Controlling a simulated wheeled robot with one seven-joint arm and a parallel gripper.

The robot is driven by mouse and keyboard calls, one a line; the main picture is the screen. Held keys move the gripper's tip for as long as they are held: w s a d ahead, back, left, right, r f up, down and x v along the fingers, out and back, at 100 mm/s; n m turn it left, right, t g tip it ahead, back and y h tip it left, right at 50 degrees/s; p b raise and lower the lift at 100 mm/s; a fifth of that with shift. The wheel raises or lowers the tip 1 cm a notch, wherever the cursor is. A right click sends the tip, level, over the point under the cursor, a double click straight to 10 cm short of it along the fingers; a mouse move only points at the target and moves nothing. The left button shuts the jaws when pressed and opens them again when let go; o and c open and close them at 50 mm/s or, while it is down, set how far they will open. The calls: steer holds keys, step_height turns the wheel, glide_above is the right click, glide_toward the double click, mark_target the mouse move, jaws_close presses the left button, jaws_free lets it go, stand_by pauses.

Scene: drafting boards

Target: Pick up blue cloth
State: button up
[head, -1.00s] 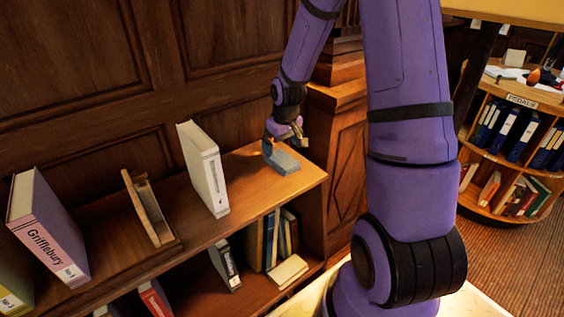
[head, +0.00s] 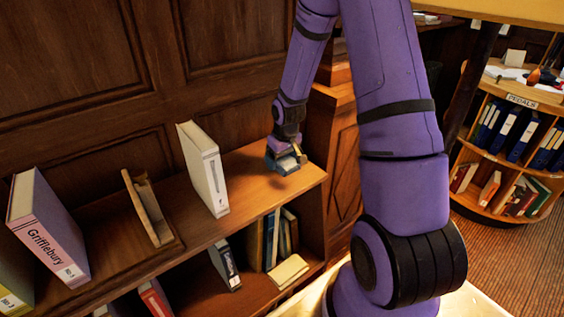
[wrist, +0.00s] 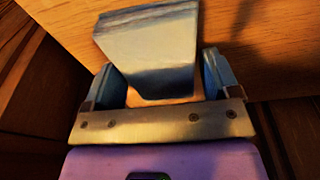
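The blue cloth (head: 283,167) is a small folded grey-blue block on the right end of the wooden shelf's top. My gripper (head: 290,157) is down at the cloth and partly covers it in the head view. In the wrist view the cloth (wrist: 150,50) lies between the two fingers of my gripper (wrist: 163,75). The fingers are spread wide, with slim gaps at the cloth's near end on both sides. The far end of the cloth reaches out past the fingertips.
A white book (head: 204,170) stands on the shelf top (head: 245,180) left of the cloth. A wooden book holder (head: 148,210) and a Grifflebury book (head: 47,228) stand farther left. Dark wood panelling (head: 225,45) rises behind. A round bookcase (head: 515,150) stands at the right.

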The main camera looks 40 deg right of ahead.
mark_target(282, 158)
steer(key=c, duration=0.5)
steer(key=shift+r, duration=0.15)
steer(key=shift+r, duration=0.5)
step_height(282, 158, up, 2)
steer(key=shift+r, duration=0.1)
steer(key=s+a, duration=0.3)
steer(key=a, duration=0.1)
steer(key=s+a+r, duration=0.1)
steer(key=s+a, duration=0.6)
steer(key=a, duration=0.1)
steer(key=shift+s+r, duration=0.25)
steer(key=shift+s, duration=0.15)
